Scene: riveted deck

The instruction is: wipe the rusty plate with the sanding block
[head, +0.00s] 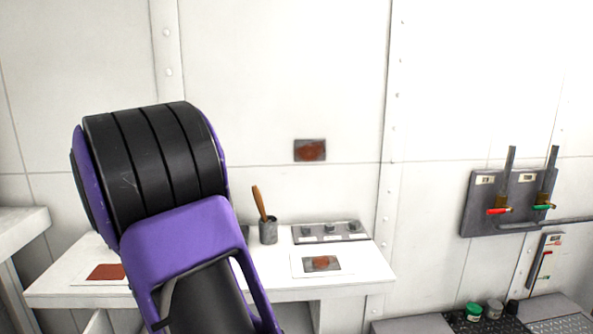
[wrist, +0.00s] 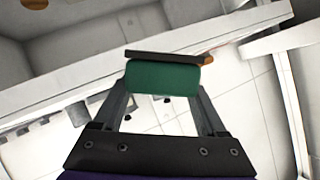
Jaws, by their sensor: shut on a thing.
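My gripper (wrist: 163,88) is shut on the sanding block, a green block (wrist: 162,79) with a dark flat side, seen between the two fingers in the wrist view. The block is held clear of the bench, as far as I can tell. In the head view my arm hides the gripper and block. One rusty plate (head: 310,150), grey with a red-brown patch, is on the white wall. A second, similar rusty plate (head: 321,264) lies on a white sheet on the bench. Which plate the task means, I cannot tell.
The white bench (head: 205,293) also bears a reddish-brown patch on a white sheet (head: 105,272), a grey cup (head: 268,232) with a wooden-handled brush (head: 260,203), and a grey panel with knobs (head: 329,232). A lever panel (head: 507,203) hangs at right. The wall around the upper plate is clear.

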